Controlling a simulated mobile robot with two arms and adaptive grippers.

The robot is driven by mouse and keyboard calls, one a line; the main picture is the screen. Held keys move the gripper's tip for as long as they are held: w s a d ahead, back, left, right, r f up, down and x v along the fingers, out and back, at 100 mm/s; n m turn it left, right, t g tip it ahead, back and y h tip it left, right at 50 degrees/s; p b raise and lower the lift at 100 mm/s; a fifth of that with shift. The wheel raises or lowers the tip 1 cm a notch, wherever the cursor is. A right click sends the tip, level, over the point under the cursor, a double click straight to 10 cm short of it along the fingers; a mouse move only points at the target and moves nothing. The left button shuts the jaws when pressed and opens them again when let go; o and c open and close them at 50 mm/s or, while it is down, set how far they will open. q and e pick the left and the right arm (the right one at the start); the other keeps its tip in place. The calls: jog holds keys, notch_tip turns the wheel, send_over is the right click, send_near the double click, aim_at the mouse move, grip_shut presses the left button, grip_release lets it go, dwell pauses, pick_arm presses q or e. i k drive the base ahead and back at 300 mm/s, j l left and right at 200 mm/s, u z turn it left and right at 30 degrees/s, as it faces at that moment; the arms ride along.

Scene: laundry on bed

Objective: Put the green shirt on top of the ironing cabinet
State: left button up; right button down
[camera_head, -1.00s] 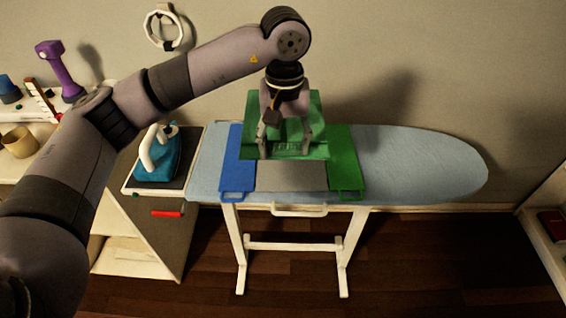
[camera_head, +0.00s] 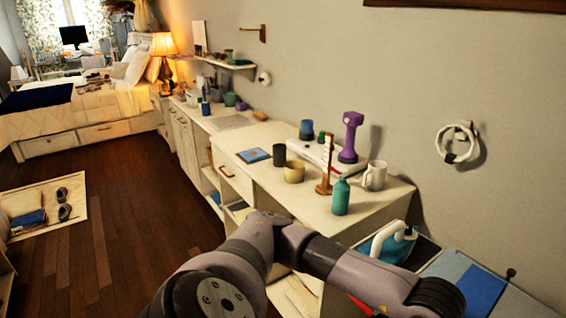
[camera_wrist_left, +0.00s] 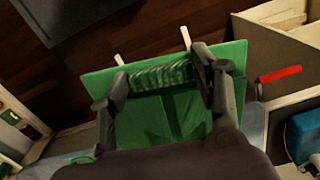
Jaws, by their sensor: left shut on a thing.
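The green shirt (camera_wrist_left: 170,118) is in the left wrist view, a flat folded piece with a bunched fold between my fingers. My left gripper (camera_wrist_left: 165,74) is shut on it. How high it is above the ironing board cannot be told. In the head view my left arm crosses the bottom, and its gripper and the shirt are out of frame. A long white cabinet (camera_head: 285,192) runs along the wall left of the ironing board; I cannot tell whether it is the ironing cabinet. My right gripper is not in view.
The cabinet top carries a teal bottle (camera_head: 341,196), white mug (camera_head: 375,176), purple dumbbell-like object (camera_head: 350,138), yellow cup (camera_head: 294,172) and blue book (camera_head: 254,155). The iron (camera_head: 392,244) stands beside the ironing board (camera_head: 447,268). A blue folding-board flap (camera_head: 480,291) lies on the board.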

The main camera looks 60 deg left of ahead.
aim_at(256, 136)
jog(key=j+u, duration=0.55)
jog(key=u, duration=0.2)
jog(key=i+j+u, duration=0.1)
jog(key=j+u, duration=0.25)
jog(key=l, duration=0.1)
